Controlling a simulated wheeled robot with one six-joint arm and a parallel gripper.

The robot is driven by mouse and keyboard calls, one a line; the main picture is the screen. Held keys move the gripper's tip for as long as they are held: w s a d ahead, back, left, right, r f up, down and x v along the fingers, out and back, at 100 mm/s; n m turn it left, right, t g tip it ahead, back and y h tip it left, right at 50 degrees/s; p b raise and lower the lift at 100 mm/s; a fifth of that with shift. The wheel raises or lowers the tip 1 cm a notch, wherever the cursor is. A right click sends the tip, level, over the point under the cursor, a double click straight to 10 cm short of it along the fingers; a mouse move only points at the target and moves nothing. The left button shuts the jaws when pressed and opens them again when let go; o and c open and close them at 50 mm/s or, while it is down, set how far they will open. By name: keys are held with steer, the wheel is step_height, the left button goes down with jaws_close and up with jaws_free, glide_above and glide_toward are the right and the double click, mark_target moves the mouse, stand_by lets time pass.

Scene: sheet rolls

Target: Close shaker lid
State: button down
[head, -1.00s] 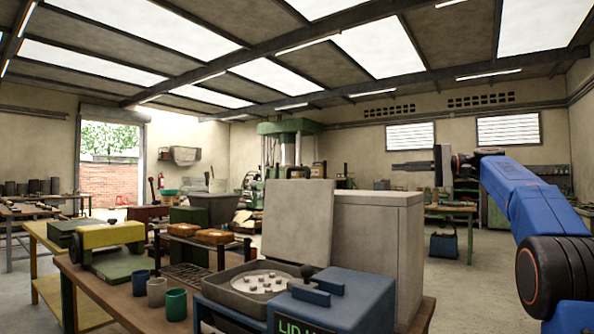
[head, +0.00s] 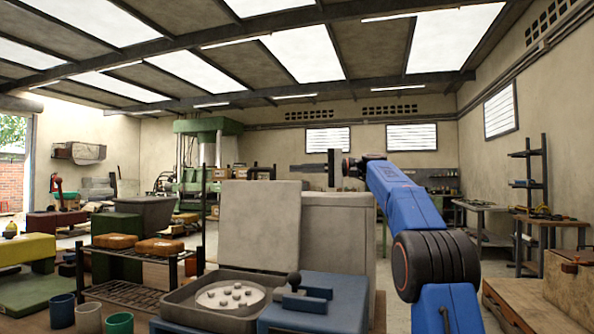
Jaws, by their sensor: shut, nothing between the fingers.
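The shaker stands on the bench in the head view, with its square grey lid (head: 259,224) raised and standing open, leaning back slightly. Below it lies the shallow grey tray (head: 180,301), with a round pale plate (head: 231,296) bearing several small knobs. A blue housing (head: 335,301) with a dark-knobbed lever (head: 295,284) sits at the tray's right. My gripper (head: 297,168) is shut and empty, pointing left in the picture. It shows above the lid's upper right edge and the grey cabinet, apart from the lid in the picture; its depth is hard to tell.
A grey cabinet (head: 338,238) stands right behind the lid. Three cups, one of them green (head: 119,323), stand left of the tray. A dark rack (head: 130,281) with orange-brown blocks is behind them. A wooden crate (head: 570,285) stands at the right.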

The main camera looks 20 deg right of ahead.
steer(key=x, duration=0.7)
steer(key=shift+s+a, duration=0.35)
steer(key=shift+s, duration=0.4)
steer(key=shift+s+a+f, duration=0.2)
steer(key=shift+s+a, duration=0.55)
steer(key=shift+s, duration=0.15)
